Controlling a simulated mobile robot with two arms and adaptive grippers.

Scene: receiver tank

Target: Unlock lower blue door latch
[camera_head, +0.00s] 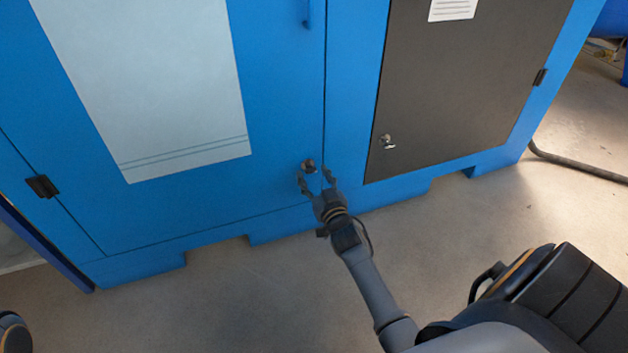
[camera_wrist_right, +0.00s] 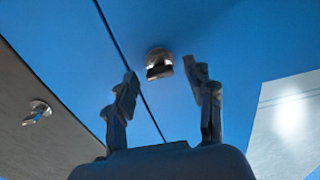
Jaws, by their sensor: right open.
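The lower blue door latch (camera_head: 308,165) is a small round metal latch near the lower right edge of the blue door (camera_head: 278,110). It also shows in the right wrist view (camera_wrist_right: 159,63), just beyond and between my fingertips. My right gripper (camera_head: 315,177) is open, with its fingers spread at either side of the latch's line. In the right wrist view the gripper (camera_wrist_right: 162,78) holds nothing, and I see no clear contact with the latch. The latch's dark front part is visible in the wrist view. My left gripper is not in view.
A dark grey door (camera_head: 460,90) with its own silver latch (camera_head: 387,142) is at the right. The floor in front is clear; a dark hose (camera_head: 575,165) lies at the right.

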